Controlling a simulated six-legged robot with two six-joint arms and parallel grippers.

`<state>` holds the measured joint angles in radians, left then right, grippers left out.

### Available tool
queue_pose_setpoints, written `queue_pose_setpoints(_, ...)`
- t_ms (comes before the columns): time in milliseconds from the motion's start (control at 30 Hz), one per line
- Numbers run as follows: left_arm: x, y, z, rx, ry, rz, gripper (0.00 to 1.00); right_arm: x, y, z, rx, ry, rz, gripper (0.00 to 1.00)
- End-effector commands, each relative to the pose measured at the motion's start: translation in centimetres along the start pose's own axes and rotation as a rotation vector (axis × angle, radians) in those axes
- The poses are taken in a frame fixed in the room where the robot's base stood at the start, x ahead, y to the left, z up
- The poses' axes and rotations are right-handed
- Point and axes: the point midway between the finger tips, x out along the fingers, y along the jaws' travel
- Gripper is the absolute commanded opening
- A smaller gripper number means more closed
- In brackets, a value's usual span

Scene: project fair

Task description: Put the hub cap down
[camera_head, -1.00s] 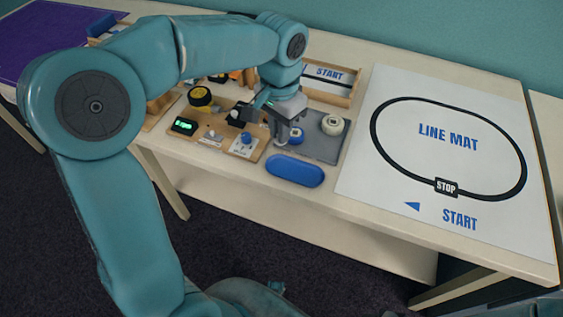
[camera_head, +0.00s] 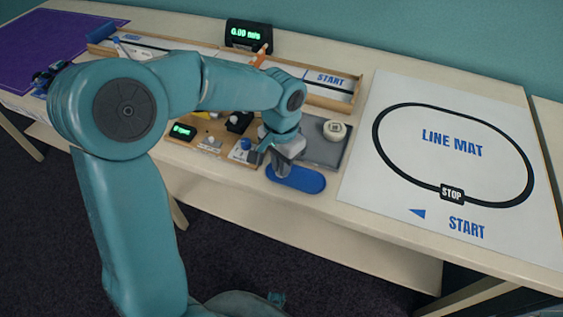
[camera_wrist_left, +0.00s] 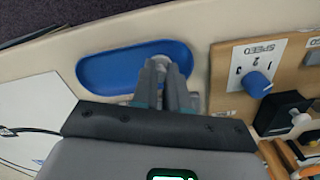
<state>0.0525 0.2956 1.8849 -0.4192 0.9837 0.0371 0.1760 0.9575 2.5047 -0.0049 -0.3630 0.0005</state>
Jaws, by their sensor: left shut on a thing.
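My left gripper (camera_head: 281,170) is over the blue oval tray (camera_head: 311,181) near the front edge of the table. In the left wrist view the gripper (camera_wrist_left: 161,70) is shut on a small pale grey hub cap (camera_wrist_left: 162,58), mostly hidden by the fingers. The cap is above or in the right part of the blue tray (camera_wrist_left: 105,68); I cannot tell whether it touches the tray floor. The rest of the tray is empty. My right gripper is not in view.
A wooden board with a blue speed knob (camera_wrist_left: 257,84) stands close beside the tray. A grey pad with a white round part (camera_head: 334,130) lies behind it. The line mat (camera_head: 450,215) is to the right. A track with a speed display (camera_head: 248,35) runs along the back.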

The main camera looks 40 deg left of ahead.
Motion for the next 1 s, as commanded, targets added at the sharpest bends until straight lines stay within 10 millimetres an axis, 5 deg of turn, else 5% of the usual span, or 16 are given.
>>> queue_pose_setpoints(33,0.1,0.0,0.0,0.000,0.000,0.000,0.23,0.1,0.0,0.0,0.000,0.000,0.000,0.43)
queue_pose_setpoints(100,0.1,0.0,0.0,0.000,0.000,0.000,0.39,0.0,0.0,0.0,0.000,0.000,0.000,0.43)
queue_pose_setpoints(467,-0.8,0.0,0.0,0.000,0.001,-0.001,0.39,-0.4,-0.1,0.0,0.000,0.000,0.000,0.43)
queue_pose_setpoints(1000,-11.4,0.0,-0.1,0.000,0.002,-0.001,0.39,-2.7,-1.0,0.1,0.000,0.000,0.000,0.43)
